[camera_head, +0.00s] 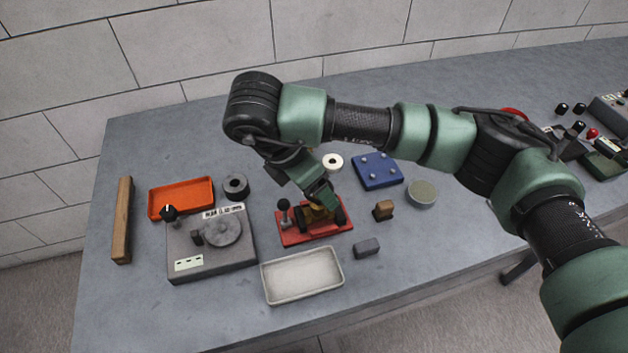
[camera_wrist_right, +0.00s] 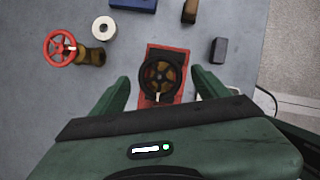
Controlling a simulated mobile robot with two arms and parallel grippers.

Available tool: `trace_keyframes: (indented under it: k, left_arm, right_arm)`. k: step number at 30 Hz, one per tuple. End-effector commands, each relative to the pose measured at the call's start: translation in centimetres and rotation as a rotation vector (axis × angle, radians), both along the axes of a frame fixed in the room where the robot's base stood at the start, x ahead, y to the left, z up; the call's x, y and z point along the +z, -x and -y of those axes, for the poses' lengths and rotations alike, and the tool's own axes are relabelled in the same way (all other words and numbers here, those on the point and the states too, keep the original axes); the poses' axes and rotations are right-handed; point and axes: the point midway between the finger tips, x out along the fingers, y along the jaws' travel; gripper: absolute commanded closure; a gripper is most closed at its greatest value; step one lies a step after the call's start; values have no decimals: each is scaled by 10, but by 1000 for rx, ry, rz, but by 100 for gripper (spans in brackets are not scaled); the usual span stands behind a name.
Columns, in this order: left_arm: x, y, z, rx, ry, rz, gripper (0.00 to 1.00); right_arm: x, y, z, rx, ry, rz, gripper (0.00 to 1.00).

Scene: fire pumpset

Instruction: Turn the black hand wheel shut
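The black hand wheel (camera_wrist_right: 160,78) sits on a brass fitting on a red base plate (camera_wrist_right: 166,52) in the right wrist view. A small pale mark shows at the wheel's lower rim. My right gripper (camera_wrist_right: 160,76) is open, with one finger to each side of the wheel in the picture and gaps on both sides. Its depth relative to the wheel is hard to tell. In the head view my right gripper (camera_head: 320,200) points down over the red base (camera_head: 312,237) and partly hides the wheel. My left gripper is in neither view.
A red hand wheel on a brass valve (camera_wrist_right: 60,48) and a white ring (camera_wrist_right: 103,28) lie nearby. A blue block (camera_head: 377,170), brown block (camera_head: 383,210), dark block (camera_head: 366,249), pale tray (camera_head: 302,276) and grey box (camera_head: 212,245) surround the red base on the table.

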Motion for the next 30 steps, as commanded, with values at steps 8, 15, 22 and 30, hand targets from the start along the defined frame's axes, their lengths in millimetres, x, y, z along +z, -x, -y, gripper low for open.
trace_keyframes:
  k: [8, 15, 22, 30]
  left_arm:
    - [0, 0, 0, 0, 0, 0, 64]
    - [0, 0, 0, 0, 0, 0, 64]
    - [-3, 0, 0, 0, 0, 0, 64]
    - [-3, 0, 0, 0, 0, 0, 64]
  right_arm:
    - [0, 0, 0, 1, 0, 0, 25]
    - [26, 5, -9, 3, 0, 7, 25]
    - [59, 14, -20, 2, 0, 4, 25]
    - [72, 18, -24, 0, 0, 1, 25]
